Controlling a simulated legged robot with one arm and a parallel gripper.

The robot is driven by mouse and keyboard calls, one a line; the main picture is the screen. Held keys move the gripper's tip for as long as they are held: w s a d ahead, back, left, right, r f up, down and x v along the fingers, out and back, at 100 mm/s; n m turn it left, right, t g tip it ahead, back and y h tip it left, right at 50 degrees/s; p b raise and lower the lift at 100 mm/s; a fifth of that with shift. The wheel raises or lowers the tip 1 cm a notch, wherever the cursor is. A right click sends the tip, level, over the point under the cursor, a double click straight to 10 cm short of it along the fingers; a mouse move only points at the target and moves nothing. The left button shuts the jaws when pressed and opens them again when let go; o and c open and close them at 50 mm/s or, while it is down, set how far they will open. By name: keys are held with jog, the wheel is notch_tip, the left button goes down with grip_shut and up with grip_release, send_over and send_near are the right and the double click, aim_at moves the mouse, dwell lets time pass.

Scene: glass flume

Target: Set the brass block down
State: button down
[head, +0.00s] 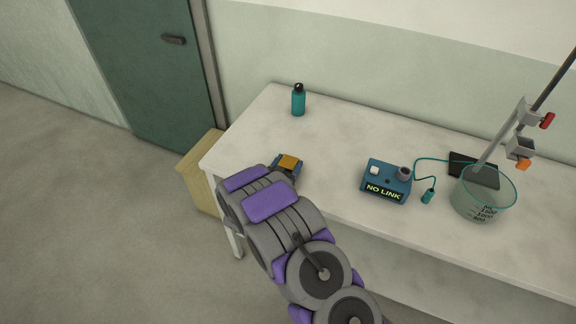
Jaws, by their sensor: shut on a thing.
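The brass block (289,161) shows as a small orange-gold top face near the left front part of the white table (330,130). My gripper (287,169) is shut on it, with dark jaw parts visible on either side. My arm hides the lower side of the block and much of the gripper. I cannot tell whether the block touches the tabletop or hangs just above it.
A teal bottle (298,100) stands behind the block. A blue box reading NO LINK (387,181) is to the right, with a cabled probe (428,196). A glass beaker (482,196) and a clamp stand (519,147) are further right. The tabletop between bottle and box is clear.

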jog(key=c, duration=0.5)
grip_release()
jog(key=o, duration=0.4)
jog(key=shift+d, duration=0.15)
jog(key=shift+r, duration=0.1)
jog(key=shift+s+a, duration=0.25)
jog(key=shift+s, duration=0.05)
jog(key=p+v, duration=0.2)
jog(key=v, duration=0.9)
jog(key=shift+s, duration=0.3)
